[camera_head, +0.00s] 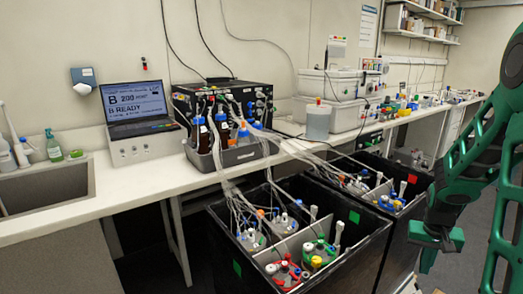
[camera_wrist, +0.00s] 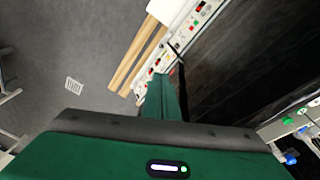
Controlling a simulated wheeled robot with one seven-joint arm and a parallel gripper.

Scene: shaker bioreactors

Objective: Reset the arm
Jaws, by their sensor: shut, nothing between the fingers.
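My gripper (camera_head: 428,258) is at the lower right of the head view, at the end of my green and black arm. It hangs to the right of the two black shaker boxes and points downward. In the wrist view my gripper (camera_wrist: 163,96) shows its green fingers together, with nothing held between them. The near black box (camera_head: 345,262) carries green square markers and the far black box (camera_head: 420,190) carries a red one. In the wrist view a dark box wall (camera_wrist: 235,75) lies to the right of the fingers.
Bottles with coloured caps (camera_head: 318,252) and tubing fill the boxes. A long white bench (camera_head: 120,190) holds a laptop (camera_head: 135,105) and a black pump unit (camera_head: 225,100). The wrist view shows a control panel strip (camera_wrist: 185,35) beside the fingers and open grey floor (camera_wrist: 60,50) at left.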

